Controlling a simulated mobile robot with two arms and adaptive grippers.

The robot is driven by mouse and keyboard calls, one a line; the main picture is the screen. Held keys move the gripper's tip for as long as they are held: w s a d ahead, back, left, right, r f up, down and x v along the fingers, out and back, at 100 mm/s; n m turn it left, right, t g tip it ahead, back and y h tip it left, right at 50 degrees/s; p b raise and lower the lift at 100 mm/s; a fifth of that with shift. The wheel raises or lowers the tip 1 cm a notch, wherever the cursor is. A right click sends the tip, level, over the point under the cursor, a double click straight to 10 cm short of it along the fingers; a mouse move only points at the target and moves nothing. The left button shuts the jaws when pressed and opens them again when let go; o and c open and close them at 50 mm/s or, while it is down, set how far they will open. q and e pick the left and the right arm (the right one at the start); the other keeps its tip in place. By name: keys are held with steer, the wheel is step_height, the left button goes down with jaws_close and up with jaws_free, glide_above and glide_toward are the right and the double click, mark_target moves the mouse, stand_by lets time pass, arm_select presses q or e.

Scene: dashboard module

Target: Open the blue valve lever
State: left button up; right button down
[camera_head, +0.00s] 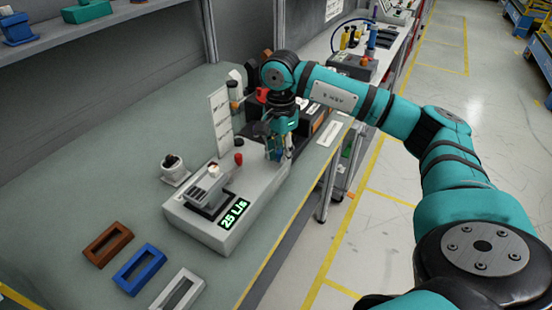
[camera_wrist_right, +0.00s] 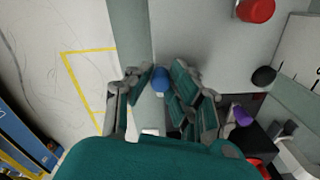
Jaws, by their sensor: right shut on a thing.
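The dashboard module (camera_head: 255,205) is a pale grey box on the bench, with a green display reading 25 L/s. My right gripper (camera_head: 278,152) points down over the module's far right end. In the right wrist view, the blue valve lever (camera_wrist_right: 160,78) shows as a rounded blue end between the fingers of my right gripper (camera_wrist_right: 158,90). The fingers are closed around it and hide most of it, so its angle cannot be told. My left gripper is not in view.
A red knob (camera_head: 238,159) and an upright white label panel (camera_head: 221,122) stand on the module near the gripper. Brown, blue and white frames (camera_head: 139,268) lie on the near bench. Open floor lies right of the bench.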

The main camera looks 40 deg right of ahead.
steer(key=shift+w+d+r+n+b, duration=0.15)
steer(key=shift+d+n+b, duration=0.25)
steer(key=shift+n, duration=0.6)
steer(key=shift+w+d+f+n+b, duration=0.1)
steer(key=shift+d+n+b, duration=0.2)
steer(key=shift+n, duration=0.7)
steer(key=shift+d+r, duration=0.1)
steer(key=c, duration=1.2)
jaws_free()
step_height(320, 180, up, 12)
steer(key=shift+f, duration=0.1)
steer(key=shift+s, duration=0.1)
